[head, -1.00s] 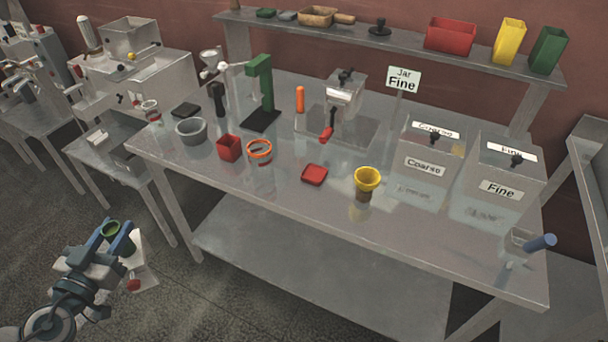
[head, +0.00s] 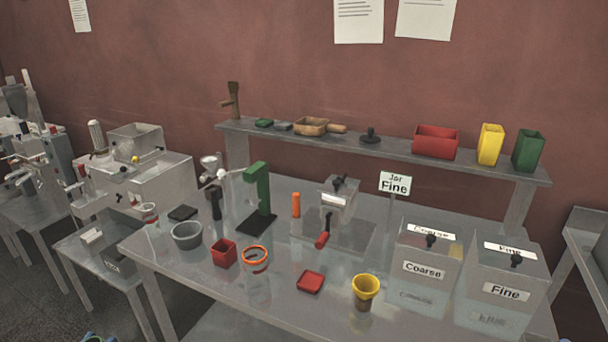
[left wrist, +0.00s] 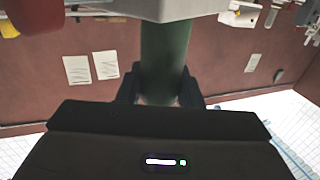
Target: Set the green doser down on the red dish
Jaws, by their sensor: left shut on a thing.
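The red dish (head: 310,282) is a small, shallow square dish lying on the front part of the metal table. Nothing lies in it. The green doser (left wrist: 165,55) shows in the left wrist view as a green cylinder between the fingers of my left gripper (left wrist: 162,88), which is shut on it. Its upper end is cut off by pale and red things in front of it or above it. In the head view only a sliver of my left gripper (head: 93,338) shows at the bottom left edge, well away from the dish. My right gripper is out of view.
A yellow funnel cup (head: 365,287) stands right of the dish. An orange ring (head: 255,258), a red square cup (head: 223,254) and a grey bowl (head: 187,235) are to its left. A green stand (head: 258,190) and the Coarse (head: 427,253) and Fine (head: 503,272) bins stand farther back or right.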

